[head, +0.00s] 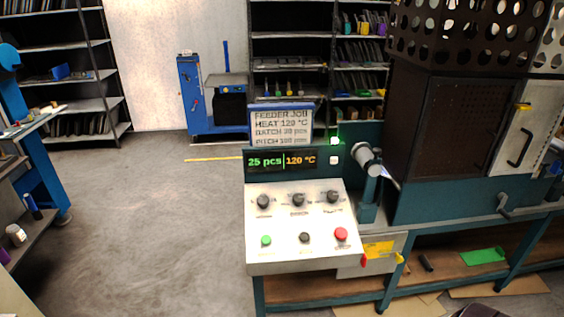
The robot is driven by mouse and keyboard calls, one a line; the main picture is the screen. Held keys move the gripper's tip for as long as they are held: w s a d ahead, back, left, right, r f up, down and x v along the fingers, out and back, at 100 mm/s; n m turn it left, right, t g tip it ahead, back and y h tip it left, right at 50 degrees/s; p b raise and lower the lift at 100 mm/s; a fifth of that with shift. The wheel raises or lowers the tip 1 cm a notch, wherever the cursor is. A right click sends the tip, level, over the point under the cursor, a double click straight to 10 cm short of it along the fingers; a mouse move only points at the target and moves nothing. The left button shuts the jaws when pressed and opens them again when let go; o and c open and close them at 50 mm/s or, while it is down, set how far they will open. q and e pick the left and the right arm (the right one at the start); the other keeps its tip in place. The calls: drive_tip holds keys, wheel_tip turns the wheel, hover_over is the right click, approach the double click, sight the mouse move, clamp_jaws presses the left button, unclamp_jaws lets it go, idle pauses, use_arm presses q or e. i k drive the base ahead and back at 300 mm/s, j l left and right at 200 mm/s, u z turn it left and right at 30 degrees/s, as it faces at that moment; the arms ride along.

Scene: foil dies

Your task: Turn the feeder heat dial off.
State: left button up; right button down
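A pale sloped control panel (282,220) stands in front of me at the centre. It carries three black dials in its upper row: a left dial (263,200), a middle dial (298,199) and a right dial (333,197). Their labels are too small to read, so I cannot tell which is the heat dial or where each points. The display (280,160) above reads "25 pcs" in green and "120 °C" in orange. A job sign (282,126) behind it reads "FEEDER JOB" and "HEAT 120 °C". Neither of my grippers is in view.
Below the dials are a green button (266,240), a black button (305,237) and a red button (341,234). A dark perforated machine (440,125) stands at right. The floor (150,230) left of the panel is clear.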

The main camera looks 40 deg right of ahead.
sight(333, 196)
drive_tip(key=z, duration=1.3)
